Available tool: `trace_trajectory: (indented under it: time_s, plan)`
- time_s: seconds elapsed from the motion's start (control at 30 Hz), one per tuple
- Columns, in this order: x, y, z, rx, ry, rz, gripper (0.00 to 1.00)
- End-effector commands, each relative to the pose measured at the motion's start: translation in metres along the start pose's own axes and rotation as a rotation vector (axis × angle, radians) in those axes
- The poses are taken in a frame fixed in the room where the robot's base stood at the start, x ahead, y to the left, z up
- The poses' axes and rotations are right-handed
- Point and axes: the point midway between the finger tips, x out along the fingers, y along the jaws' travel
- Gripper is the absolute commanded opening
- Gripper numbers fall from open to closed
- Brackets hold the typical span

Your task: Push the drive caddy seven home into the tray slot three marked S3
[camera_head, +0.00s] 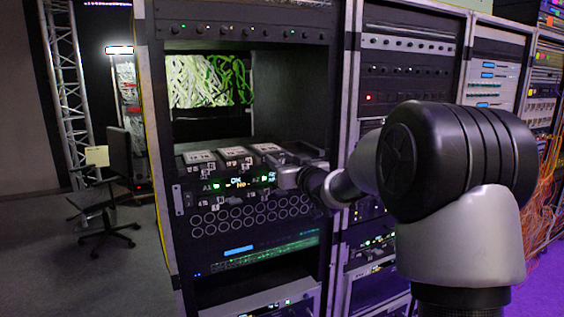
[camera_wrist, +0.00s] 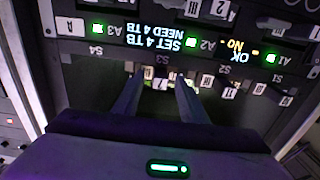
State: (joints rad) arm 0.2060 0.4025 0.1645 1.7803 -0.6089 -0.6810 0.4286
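The tray (camera_head: 231,186) sits in the open rack bay, with several drive caddies (camera_head: 236,155) with white labels on top. In the wrist view its front is upside down, with slot marks S4, S3 (camera_wrist: 162,58), S2 and S1 in a row. My gripper (camera_wrist: 158,82) points at the front under the S3 mark, its two fingers apart on either side of it. A small bright patch shows between the fingertips; I cannot make out a held caddy. Several white tags (camera_wrist: 229,92) show right of the fingers. Which caddy is number seven is unreadable.
The tray display (camera_wrist: 165,36) reads SET 4 TB, NEED 4 TB; another part reads OK and NO. Green lamps show by A1, A2 and A3. A panel of round holes (camera_head: 250,213) lies below the tray. Rack posts (camera_head: 343,120) stand close on the right.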

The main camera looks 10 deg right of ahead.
Motion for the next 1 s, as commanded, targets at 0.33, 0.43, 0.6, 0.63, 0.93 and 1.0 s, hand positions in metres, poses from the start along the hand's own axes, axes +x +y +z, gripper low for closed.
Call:
trace_trajectory:
  time_s: [0.33,0.43,0.6,0.63,0.93,1.0]
  plan:
    - [-0.005,0.001,0.002,0.000,-0.004,0.002,0.39]
    - [-0.017,0.001,0.001,0.000,-0.003,0.002,0.39]
    - [-0.055,0.001,0.001,-0.001,-0.003,0.004,0.39]
    - [-0.062,0.001,0.001,-0.001,-0.002,0.004,0.39]
    - [-0.134,0.001,-0.001,-0.001,0.000,0.003,0.39]
    - [-0.147,0.001,0.000,-0.001,-0.001,0.003,0.39]
